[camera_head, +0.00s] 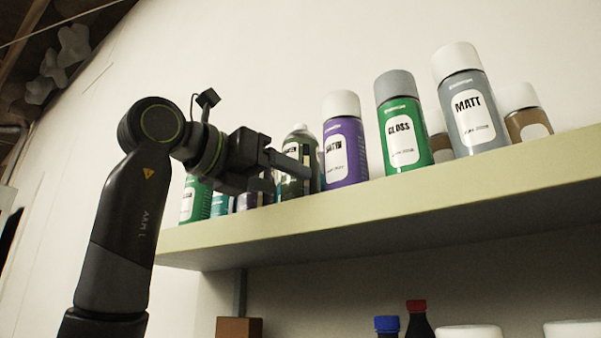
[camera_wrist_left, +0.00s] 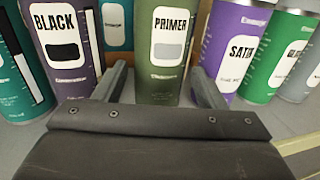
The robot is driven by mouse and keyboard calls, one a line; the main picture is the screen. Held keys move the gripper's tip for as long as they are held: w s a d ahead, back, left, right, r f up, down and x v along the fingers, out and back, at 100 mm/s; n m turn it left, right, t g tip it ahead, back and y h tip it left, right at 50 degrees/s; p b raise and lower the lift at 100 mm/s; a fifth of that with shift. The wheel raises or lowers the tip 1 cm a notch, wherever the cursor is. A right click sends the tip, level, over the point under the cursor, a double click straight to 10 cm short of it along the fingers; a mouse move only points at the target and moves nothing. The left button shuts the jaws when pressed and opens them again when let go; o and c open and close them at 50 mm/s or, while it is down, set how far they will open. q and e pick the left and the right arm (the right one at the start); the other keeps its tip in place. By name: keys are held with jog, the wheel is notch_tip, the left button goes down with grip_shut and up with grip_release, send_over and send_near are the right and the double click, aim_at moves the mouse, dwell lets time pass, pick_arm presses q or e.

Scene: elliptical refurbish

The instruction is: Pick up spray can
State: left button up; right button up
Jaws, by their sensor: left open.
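Several spray cans stand upright in a row on the shelf. In the head view a purple SATIN can (camera_head: 345,150), a green GLOSS can (camera_head: 405,125) and a grey MATT can (camera_head: 468,105) stand to the right of my left gripper (camera_head: 283,172). In the left wrist view my open left gripper (camera_wrist_left: 158,88) has the olive green PRIMER can (camera_wrist_left: 160,85) between and just beyond its fingers. A dark purple BLACK can (camera_wrist_left: 72,75) stands to its left and a purple SATIN can (camera_wrist_left: 225,75) to its right. The gripper partly hides the PRIMER can in the head view. My right gripper is not in view.
The pale shelf edge (camera_head: 400,200) runs below the cans. Brown-labelled cans (camera_head: 525,125) stand at the far right. Below the shelf are bottles with blue and red caps (camera_head: 417,320) and a brown box (camera_head: 239,327). Neighbouring cans stand close to both fingers.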

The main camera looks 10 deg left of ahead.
aim_at(285, 180)
pick_arm(q)
jog(key=p+x, duration=0.2)
jog(key=x, duration=0.2)
jog(key=shift+w+d+r+p, duration=0.1)
jog(key=shift+p, duration=0.3)
jog(key=shift+w+d, duration=0.25)
jog(key=shift+w, duration=0.2)
jog(key=shift+s, duration=0.2)
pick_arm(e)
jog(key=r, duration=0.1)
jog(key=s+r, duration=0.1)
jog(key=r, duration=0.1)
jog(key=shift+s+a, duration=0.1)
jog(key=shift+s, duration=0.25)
pick_arm(q)
jog(key=shift+c, duration=0.9)
jog(key=c, duration=0.6)
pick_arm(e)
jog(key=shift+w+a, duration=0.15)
pick_arm(q)
jog(key=shift+o, duration=0.2)
jog(key=shift+a, duration=0.1)
